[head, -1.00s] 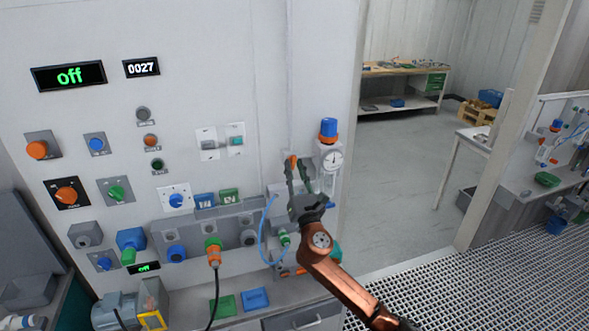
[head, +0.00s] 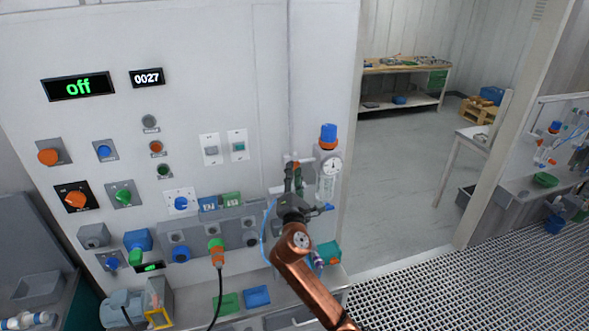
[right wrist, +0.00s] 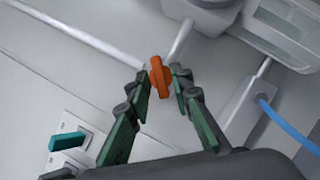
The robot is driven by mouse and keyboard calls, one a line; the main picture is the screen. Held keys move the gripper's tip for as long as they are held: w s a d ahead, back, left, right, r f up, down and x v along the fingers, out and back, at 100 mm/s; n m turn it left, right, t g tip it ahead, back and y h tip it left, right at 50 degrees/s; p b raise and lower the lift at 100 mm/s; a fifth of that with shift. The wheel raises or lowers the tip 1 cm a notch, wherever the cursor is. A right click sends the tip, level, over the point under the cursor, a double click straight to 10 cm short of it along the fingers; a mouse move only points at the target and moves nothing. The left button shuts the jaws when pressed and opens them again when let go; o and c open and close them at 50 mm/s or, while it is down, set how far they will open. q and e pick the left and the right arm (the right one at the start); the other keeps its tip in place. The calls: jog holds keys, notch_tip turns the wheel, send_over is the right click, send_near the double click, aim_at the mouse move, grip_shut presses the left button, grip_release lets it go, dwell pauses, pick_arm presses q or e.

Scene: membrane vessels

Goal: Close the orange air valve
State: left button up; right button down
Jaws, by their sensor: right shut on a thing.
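The orange air valve (right wrist: 160,77) has a small orange handle on a pale pipe, between my right fingertips in the right wrist view. My right gripper (right wrist: 163,82) is shut on this handle, with a finger on either side. In the head view my right gripper (head: 293,166) points up at the wall, left of the air regulator (head: 328,138) with its blue and orange cap and round gauge. The fingers cover most of the valve there. My left gripper is not in view.
Left of my right arm is a panel with knobs, switches and an "off" display (head: 78,87). A blue hose (head: 265,232) hangs close to my gripper. A black cable with an orange plug (head: 217,253) runs down. Open floor (head: 400,170) lies to the right.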

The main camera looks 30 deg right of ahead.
jog(key=shift+a+r+m+g+p, duration=0.15)
jog(key=shift+m+g+p, duration=0.4)
jog(key=shift+m+p, duration=0.75)
jog(key=shift+d+r+m+g+p, duration=0.15)
jog(key=shift+m+g+p, duration=0.55)
jog(key=shift+m, duration=0.95)
jog(key=shift+a+r+m+g+p, duration=0.1)
jog(key=shift+r+m+g+p, duration=0.2)
jog(key=shift+m+p, duration=1.05)
jog(key=shift+f, duration=0.1)
jog(key=c, duration=2.1)
grip_release()
jog(key=shift+o, duration=0.4)
jog(key=shift+w+f, duration=0.1)
